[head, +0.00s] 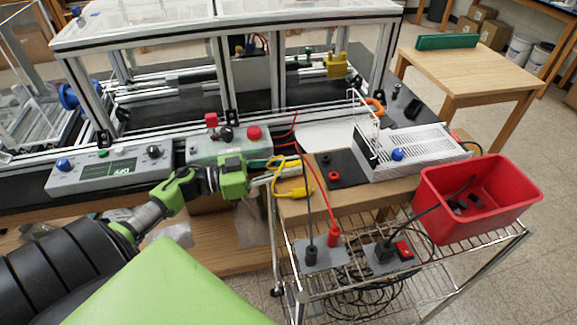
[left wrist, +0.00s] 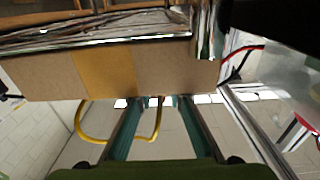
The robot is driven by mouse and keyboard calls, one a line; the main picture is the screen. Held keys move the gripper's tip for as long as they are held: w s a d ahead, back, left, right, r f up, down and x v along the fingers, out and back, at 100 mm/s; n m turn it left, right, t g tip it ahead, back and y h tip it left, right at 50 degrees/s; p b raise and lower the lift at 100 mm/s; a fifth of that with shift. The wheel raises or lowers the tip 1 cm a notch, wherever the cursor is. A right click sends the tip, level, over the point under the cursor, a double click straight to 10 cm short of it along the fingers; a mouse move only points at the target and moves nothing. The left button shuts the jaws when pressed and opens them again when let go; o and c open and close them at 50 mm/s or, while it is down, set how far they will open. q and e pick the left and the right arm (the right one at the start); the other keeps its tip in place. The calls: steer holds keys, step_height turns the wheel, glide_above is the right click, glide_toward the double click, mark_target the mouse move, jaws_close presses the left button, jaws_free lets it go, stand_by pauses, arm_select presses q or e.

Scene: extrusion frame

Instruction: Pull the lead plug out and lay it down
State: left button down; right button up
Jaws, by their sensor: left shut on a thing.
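My left gripper (head: 284,172) reaches in from the left, at the left end of the cardboard-coloured top of the wire cart. It is shut on the plug end of a yellow lead (head: 292,192); the plug itself is mostly hidden by the fingers. In the left wrist view the two fingers (left wrist: 158,103) stand either side of a thin piece, and the yellow lead (left wrist: 82,124) loops below and to the left. A black plate with a red socket (head: 333,176) lies just right of the gripper. I cannot tell whether the plug is seated in anything. My right gripper is not in view.
A red plug (head: 333,236) and a black plug (head: 310,252) stand on a grey plate lower on the cart. A grey slotted unit (head: 410,152) and a red bin (head: 478,198) are at the right. The control box (head: 228,146) and extrusion frame are behind.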

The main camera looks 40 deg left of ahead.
arm_select(q)
steer(key=c, duration=1.8)
jaws_free()
steer(key=shift+c, duration=0.2)
steer(key=v, duration=1.2)
